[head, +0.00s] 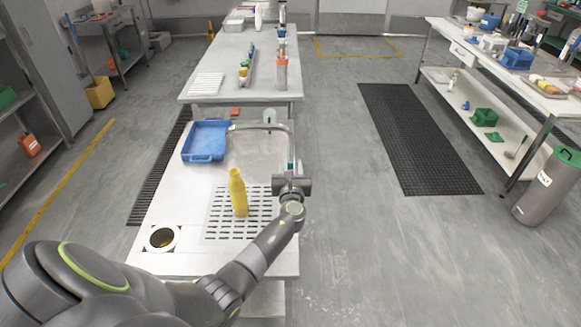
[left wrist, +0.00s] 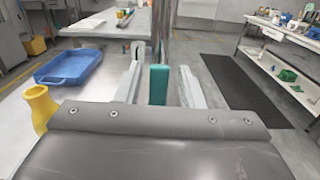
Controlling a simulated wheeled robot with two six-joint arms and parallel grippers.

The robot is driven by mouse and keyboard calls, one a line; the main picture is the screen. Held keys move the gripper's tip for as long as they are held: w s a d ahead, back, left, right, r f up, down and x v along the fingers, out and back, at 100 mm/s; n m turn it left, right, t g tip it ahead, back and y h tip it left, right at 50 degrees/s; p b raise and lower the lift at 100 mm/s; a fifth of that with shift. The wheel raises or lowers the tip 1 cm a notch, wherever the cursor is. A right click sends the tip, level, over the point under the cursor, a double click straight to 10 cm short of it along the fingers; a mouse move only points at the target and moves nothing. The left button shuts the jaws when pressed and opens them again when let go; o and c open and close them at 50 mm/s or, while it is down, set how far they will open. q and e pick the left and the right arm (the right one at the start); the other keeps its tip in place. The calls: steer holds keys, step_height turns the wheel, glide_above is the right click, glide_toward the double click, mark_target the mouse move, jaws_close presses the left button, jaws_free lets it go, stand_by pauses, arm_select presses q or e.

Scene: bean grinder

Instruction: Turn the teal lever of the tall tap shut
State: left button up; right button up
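The tall tap (head: 289,140) stands at the right edge of the white sink counter, its spout reaching left over the basin. Its teal lever (head: 291,165) shows as a small strip just beyond my left gripper (head: 291,174). In the left wrist view the teal lever (left wrist: 158,85) stands upright between the two pale fingers. The fingers of my left gripper are open, with a visible gap on each side of the lever; whether either touches it farther down is hidden by the gripper body. My right gripper is in neither view.
A yellow bottle (head: 238,192) stands on the slotted drain area, left of my left gripper. A blue tray (head: 205,141) lies at the counter's back left. A round hole (head: 162,238) is at the front left. The floor (head: 345,215) right of the counter is clear.

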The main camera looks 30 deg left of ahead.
arm_select(q)
steer(key=b+v, duration=0.1)
steer(key=v, duration=1.6)
steer(key=shift+s+d+b, duration=0.15)
steer(key=shift+d+b, duration=0.05)
steer(key=shift+b, duration=0.2)
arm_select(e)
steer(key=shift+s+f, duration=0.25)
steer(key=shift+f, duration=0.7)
